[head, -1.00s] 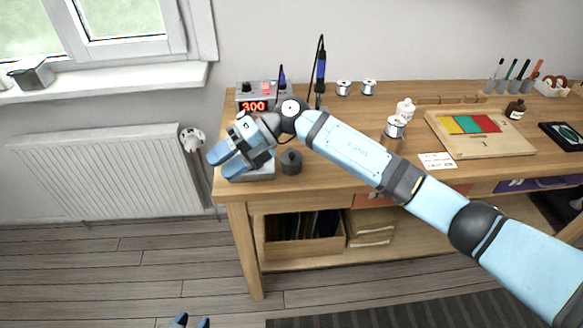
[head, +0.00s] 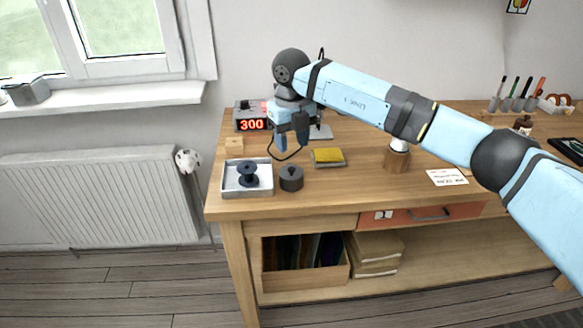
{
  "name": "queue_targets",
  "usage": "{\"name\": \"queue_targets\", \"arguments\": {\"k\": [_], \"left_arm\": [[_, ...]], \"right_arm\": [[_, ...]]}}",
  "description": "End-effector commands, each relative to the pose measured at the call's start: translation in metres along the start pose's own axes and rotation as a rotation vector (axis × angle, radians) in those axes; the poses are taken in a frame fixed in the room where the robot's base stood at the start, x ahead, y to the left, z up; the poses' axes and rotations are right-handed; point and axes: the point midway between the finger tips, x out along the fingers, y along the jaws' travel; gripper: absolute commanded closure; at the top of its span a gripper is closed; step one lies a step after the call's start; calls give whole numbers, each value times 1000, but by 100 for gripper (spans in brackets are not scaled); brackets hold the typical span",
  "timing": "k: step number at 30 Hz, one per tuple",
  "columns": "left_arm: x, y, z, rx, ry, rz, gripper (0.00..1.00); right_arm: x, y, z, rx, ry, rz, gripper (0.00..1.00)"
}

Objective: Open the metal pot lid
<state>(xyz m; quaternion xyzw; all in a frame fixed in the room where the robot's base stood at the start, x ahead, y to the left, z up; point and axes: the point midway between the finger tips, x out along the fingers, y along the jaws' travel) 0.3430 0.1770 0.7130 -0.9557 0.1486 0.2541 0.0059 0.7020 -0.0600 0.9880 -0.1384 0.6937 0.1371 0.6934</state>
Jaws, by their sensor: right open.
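A small dark grey round pot (head: 291,182) stands near the front left of the workbench. Its lid (head: 291,171) with a small knob appears to sit on top; the seam is too small to make out. My right gripper (head: 291,147) points down above and slightly behind the pot, apart from it. Its two blue-grey fingers are spread with nothing visible between them. My left gripper is out of the frame.
A metal tray (head: 229,192) holding a black spool-like piece (head: 248,174) stands just left of the pot. Behind are a station with a red 300 display (head: 251,125) and a yellow sponge (head: 328,156). The bench's front edge (head: 320,207) is close; bare wood lies right of the pot.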

Motion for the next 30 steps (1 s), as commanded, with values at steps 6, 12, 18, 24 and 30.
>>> {"name": "queue_targets", "arguments": {"k": [6, 12, 18, 24, 30], "left_arm": [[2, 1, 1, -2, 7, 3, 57], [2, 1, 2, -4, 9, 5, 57], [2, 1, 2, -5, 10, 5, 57], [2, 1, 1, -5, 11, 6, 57], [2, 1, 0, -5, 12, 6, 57]], "right_arm": [[46, 0, 0, 1, 2, 1, 55], [68, 1, 0, 0, 1, 1, 55], [74, 1, 0, -1, -1, 1, 55], [74, 1, 0, -1, -1, 1, 57], [74, 1, 0, -1, -1, 2, 100]]}}
